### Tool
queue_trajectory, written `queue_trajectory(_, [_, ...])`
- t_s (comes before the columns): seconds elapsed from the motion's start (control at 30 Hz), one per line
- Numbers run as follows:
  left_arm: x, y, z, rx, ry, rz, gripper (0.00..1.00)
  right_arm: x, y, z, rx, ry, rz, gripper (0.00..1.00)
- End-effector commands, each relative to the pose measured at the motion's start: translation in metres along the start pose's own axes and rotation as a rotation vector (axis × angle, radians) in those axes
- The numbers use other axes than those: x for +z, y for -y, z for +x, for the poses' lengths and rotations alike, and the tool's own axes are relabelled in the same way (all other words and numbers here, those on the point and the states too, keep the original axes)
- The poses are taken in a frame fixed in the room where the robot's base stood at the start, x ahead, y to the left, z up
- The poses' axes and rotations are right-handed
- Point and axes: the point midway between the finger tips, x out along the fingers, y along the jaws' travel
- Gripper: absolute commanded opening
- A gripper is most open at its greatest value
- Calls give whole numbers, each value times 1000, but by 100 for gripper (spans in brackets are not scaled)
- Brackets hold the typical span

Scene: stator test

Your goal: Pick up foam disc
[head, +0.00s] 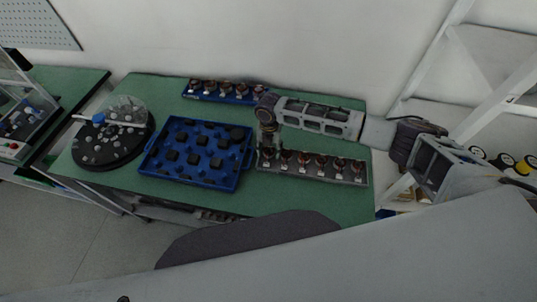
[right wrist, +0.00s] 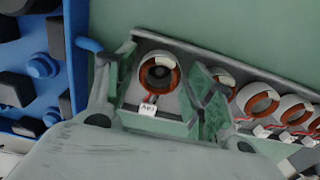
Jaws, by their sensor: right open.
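My right gripper (head: 268,148) is open over the left end of a grey rack (head: 315,179) of copper-wound stators. In the right wrist view its two fingers (right wrist: 157,105) stand on either side of the end stator (right wrist: 160,74), a white ring with copper coils and a small white label. The stator sits in the rack; I cannot tell whether the fingers touch it. I cannot make out a foam disc for certain. A blue tray (head: 147,166) left of the gripper holds several dark pieces, some blocky. My left gripper is not in view.
A blue rack (head: 224,96) of stators stands at the back of the green table (head: 285,204). A black round plate (head: 92,160) with small parts and a clear dome (head: 126,109) is at the left. Bare table shows in front of the grey rack.

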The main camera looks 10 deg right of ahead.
Motion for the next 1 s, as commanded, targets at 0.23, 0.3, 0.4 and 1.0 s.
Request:
queue_trajectory(0.23, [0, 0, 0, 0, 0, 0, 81, 0, 0, 0, 0, 0, 0, 42])
queue_trajectory(0.3, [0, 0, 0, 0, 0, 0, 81, 0, 0, 0, 0, 0, 0, 33])
queue_trajectory(0.4, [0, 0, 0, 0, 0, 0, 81, 0, 0, 0, 0, 0, 0, 20])
queue_trajectory(1.0, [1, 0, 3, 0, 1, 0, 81, 1, 0, -20, 3, 1, 0, 14])
